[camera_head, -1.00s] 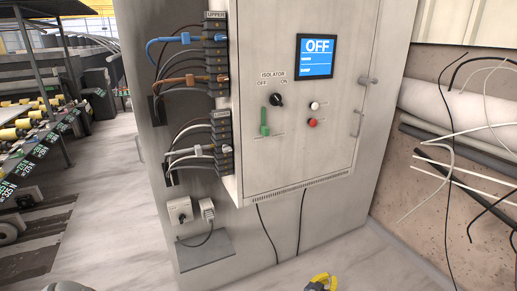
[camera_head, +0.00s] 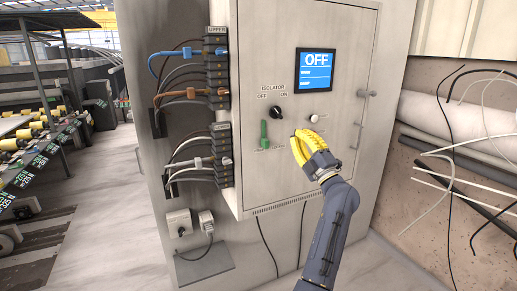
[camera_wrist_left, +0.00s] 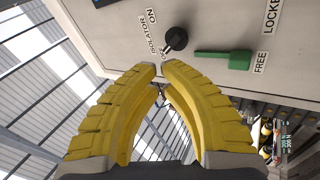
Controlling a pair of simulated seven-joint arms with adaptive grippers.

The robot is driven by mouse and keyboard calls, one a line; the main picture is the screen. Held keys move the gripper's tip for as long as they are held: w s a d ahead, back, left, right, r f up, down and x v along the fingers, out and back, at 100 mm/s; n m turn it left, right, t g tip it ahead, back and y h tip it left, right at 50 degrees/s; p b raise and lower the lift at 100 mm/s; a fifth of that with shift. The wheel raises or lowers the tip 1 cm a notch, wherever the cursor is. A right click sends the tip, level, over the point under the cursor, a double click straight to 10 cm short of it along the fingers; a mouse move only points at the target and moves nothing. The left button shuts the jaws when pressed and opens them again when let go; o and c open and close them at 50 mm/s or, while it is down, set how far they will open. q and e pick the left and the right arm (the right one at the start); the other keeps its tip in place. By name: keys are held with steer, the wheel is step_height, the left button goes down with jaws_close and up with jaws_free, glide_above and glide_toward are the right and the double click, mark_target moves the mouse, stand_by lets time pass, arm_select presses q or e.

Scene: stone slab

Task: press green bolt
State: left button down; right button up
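The green bolt (camera_head: 264,134) is an upright green bar on the front of the grey cabinet, below the black isolator knob (camera_head: 276,112). My right gripper is out of view.
A blue screen (camera_head: 315,72) reads OFF. A white button (camera_head: 314,118) is just above my left gripper; the red button is hidden behind it. Cables and terminal blocks (camera_head: 217,75) line the cabinet's left side. A door handle (camera_head: 367,93) sticks out at right.

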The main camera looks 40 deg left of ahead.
mark_target(265, 143)
arm_select(q)
steer(key=s+a+f+n+g+h, duration=0.4)
steer(key=s+a+f+g, duration=0.2)
steer(key=s+g, duration=0.1)
steer(key=shift+s+a+f, duration=0.25)
steer(key=shift+a+f, duration=0.1)
steer(key=shift+f, duration=0.05)
steer(key=shift+a, duration=0.1)
steer(key=a, duration=0.3)
steer(key=w+a, duration=0.1)
steer(key=a, duration=0.6)
steer(key=shift+w, duration=0.25)
steer(key=shift+w+d, duration=0.7)
steer(key=shift+w, duration=0.3)
steer(key=shift+w+d, duration=0.4)
steer(key=shift+w, duration=0.4)
steer(key=shift+w, duration=0.1)
